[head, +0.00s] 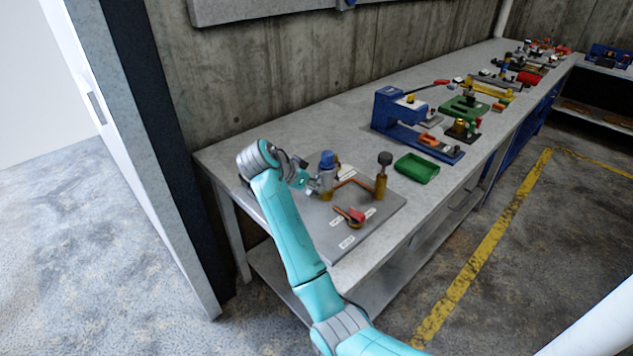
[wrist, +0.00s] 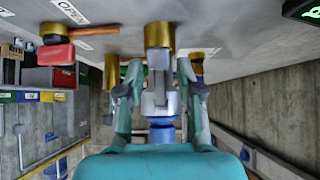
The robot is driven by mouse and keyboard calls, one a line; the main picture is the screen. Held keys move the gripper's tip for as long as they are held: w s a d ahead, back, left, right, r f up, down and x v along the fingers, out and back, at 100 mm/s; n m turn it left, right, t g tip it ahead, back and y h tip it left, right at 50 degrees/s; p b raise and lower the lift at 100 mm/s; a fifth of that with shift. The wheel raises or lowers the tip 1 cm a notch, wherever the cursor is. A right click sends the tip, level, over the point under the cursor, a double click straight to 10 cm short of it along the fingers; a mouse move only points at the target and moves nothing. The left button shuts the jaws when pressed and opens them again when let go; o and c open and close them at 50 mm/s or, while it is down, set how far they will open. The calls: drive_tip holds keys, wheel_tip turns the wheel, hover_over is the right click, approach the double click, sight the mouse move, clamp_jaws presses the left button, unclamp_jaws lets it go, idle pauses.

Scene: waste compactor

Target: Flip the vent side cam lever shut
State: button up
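My gripper (head: 311,186) is at the left side of a fitting with a blue cap (head: 327,159) on the grey board. In the wrist view my gripper (wrist: 158,80) has its two fingers spread apart, one on each side of a grey fitting (wrist: 160,95) with a brass cylinder (wrist: 158,36) beyond it. I cannot tell whether the fingers touch it. A red-handled lever (head: 356,215) with a brass part lies near the board's front; it also shows in the wrist view (wrist: 55,54) beside a label reading OPEN. I cannot tell which part is the vent side cam lever.
The board (head: 347,243) lies on the near end of a long grey bench. A brass post with a dark knob (head: 385,159) stands to the right, joined by a copper pipe. A green tray (head: 416,168) and a blue press (head: 397,112) stand farther right. A concrete wall is behind.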

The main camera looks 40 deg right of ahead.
clamp_jaws()
drive_tip(key=shift+f, duration=0.1)
drive_tip(key=shift+d+f+h, duration=0.15)
drive_tip(key=shift+h, duration=0.65)
drive_tip(key=shift+d+h, duration=0.2)
drive_tip(key=shift+h, duration=0.5)
unclamp_jaws()
